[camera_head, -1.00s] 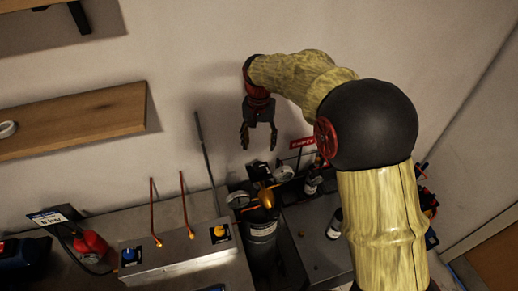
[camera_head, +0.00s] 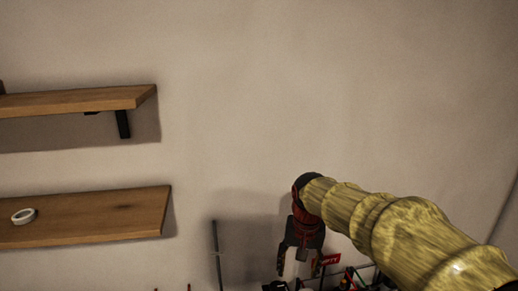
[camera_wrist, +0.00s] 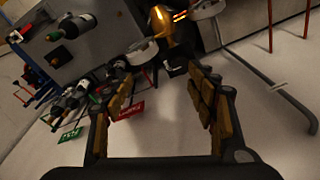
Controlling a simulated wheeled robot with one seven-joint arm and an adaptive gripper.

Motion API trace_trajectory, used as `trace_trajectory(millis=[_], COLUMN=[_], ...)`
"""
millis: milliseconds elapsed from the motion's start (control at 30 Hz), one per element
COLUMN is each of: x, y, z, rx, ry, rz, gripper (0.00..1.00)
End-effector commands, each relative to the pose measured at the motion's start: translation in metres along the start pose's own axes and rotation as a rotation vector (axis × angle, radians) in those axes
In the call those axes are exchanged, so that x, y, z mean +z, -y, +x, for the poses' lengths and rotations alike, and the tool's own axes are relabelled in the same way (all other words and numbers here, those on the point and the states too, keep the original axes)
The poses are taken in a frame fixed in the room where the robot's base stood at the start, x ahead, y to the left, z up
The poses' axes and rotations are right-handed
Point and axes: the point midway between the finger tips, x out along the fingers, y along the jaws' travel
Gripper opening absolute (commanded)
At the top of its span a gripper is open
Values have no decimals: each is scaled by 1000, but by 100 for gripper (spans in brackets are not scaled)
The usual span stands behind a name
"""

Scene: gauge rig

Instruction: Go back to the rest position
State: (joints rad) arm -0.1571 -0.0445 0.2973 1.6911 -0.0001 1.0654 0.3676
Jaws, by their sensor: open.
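My gripper (camera_head: 297,268) hangs fingers down in front of the pale wall, near the bottom of the head view. It also shows in the wrist view (camera_wrist: 160,100), where its two padded fingers stand apart with nothing between them. My arm reaches in from the right of the head view. In the wrist view the rig lies beyond the fingers: a brass-coloured part (camera_wrist: 176,38), a round gauge (camera_wrist: 141,52) and a red tag (camera_wrist: 130,110). The rig is mostly below the edge of the head view.
Two wooden shelves, an upper (camera_head: 80,101) and a lower (camera_head: 90,218), are on the wall at left. A white ring (camera_head: 23,216) lies on the lower one. The wall above the gripper is clear.

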Motion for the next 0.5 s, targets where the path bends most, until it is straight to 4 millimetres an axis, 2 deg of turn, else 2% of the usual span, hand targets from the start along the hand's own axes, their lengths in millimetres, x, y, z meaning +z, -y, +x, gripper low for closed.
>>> trace_trajectory(millis=[33,267,500], x=[13,71,138], y=[-11,-51,-90], z=[-1,-13,-4], rx=[-7,-26,-34], ry=[-22,-114,-215], rz=[-8,-64,-123], gripper=[57,57,57])
